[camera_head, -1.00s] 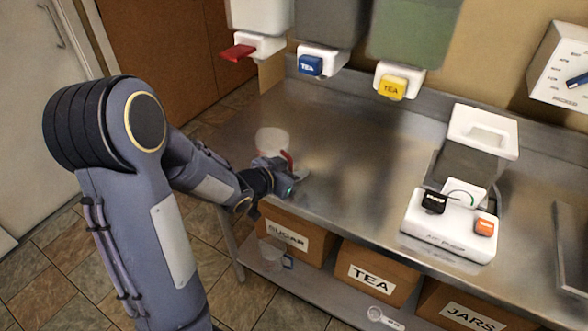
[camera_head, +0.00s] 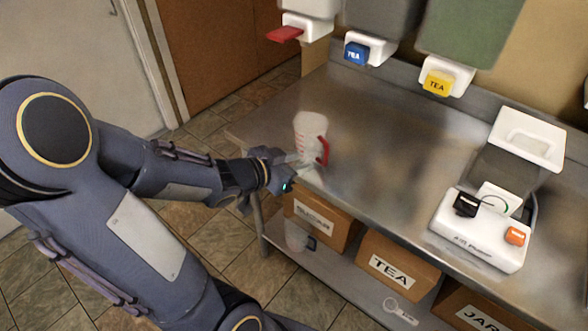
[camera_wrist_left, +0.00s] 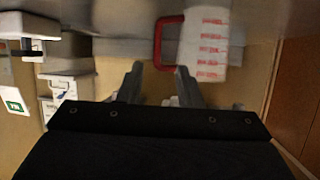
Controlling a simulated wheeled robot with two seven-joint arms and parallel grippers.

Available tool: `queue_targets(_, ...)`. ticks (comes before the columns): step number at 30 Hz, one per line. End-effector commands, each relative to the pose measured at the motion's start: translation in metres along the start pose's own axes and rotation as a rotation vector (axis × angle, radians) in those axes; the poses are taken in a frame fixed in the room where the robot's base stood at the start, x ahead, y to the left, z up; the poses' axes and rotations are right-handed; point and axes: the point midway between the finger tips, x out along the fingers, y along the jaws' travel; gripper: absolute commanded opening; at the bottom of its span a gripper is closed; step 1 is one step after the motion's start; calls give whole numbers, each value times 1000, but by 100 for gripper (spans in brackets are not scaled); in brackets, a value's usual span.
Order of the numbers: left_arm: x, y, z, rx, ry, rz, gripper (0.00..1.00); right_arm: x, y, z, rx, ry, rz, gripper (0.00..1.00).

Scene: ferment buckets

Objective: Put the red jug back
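The red jug (camera_head: 309,132) is a translucent white measuring jug with a red handle (camera_head: 323,151). It stands upright on the steel counter near its left end. In the left wrist view the jug (camera_wrist_left: 207,45) shows red markings, with its handle (camera_wrist_left: 168,42) beyond the fingertips. My left gripper (camera_head: 308,165) is in front of the jug, low by the counter edge. In the left wrist view its two fingers (camera_wrist_left: 160,72) are spread with nothing between them, and the handle appears apart from them. My right gripper is out of view.
A jug with a dark handle (camera_head: 297,238) sits on the lower shelf near boxes marked SUGAR (camera_head: 318,218) and TEA (camera_head: 395,268). Dispensers with red (camera_head: 284,34), blue (camera_head: 357,53) and yellow (camera_head: 438,84) taps hang above. The middle counter is clear.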

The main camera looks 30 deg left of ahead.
Motion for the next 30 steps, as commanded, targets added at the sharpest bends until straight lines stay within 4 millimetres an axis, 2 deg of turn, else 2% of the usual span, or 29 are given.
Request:
queue_targets(5, -20, -20, -6, -80, -73, -162, 32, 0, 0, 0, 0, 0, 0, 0)
queue_targets(8, -45, -19, -2, -194, -179, -248, 32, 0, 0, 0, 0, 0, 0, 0)
queue_targets(11, -72, 6, 10, -320, -313, -248, 32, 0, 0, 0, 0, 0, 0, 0)
queue_targets(15, -108, 62, 24, -445, -479, -134, 32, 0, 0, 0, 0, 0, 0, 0)
queue_targets(18, -128, 97, 29, -487, -561, -39, 32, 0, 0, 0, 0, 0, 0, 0)
queue_targets(21, -140, 119, 31, -504, -610, 26, 32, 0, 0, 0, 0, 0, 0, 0)
queue_targets(24, -144, 127, 32, -509, -629, 50, 32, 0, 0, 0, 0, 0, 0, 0)
queue_targets(30, -144, 127, 33, -511, -630, 50, 32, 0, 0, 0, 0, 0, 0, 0)
